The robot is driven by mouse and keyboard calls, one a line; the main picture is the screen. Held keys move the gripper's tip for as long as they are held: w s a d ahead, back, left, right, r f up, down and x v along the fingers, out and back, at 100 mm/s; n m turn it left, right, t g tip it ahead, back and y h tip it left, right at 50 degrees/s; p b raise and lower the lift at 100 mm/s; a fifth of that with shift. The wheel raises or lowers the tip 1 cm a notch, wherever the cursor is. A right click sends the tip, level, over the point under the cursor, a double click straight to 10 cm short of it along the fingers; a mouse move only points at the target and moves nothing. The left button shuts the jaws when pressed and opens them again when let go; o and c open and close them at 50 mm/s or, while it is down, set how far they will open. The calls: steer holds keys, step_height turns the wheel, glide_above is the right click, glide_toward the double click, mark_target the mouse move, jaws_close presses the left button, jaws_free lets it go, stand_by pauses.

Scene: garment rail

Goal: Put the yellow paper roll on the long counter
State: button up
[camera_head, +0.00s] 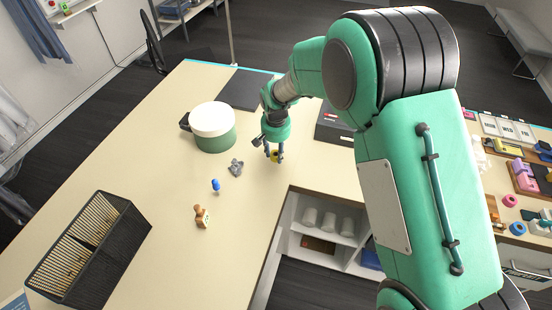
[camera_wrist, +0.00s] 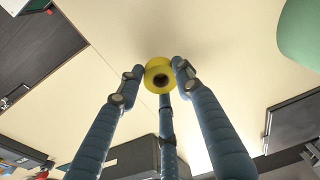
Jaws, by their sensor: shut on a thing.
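The yellow paper roll (camera_wrist: 158,74) is held between the blue fingertips of my gripper (camera_wrist: 160,80) in the wrist view. The hollow core of the roll shows dark. In the head view my gripper (camera_head: 274,156) points down over the cream counter (camera_head: 170,128), near its inner edge, with a bit of the yellow roll (camera_head: 273,155) showing between the fingers. I cannot tell whether the roll touches the counter top or hangs just above it.
A green pot with a white lid (camera_head: 213,128) stands left of my gripper. A grey crumpled thing (camera_head: 236,168), a blue item (camera_head: 215,185) and a wooden figure (camera_head: 202,216) lie nearby. A black slatted basket (camera_head: 88,250) stands at front left. Open shelves (camera_head: 322,225) are below the inner edge.

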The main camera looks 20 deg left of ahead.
mark_target(276, 155)
steer(key=shift+f, duration=1.75)
steer(key=shift+f+b, duration=0.15)
steer(key=shift+b, duration=0.15)
steer(key=o, duration=1)
steer(key=r, duration=0.4)
steer(key=r+p, duration=0.1)
steer(key=r, duration=0.3)
steer(key=s+r, duration=0.1)
steer(key=r, duration=0.3)
steer(key=shift+s+d, duration=0.1)
steer(key=shift+d, duration=0.1)
steer(key=shift+r, duration=0.1)
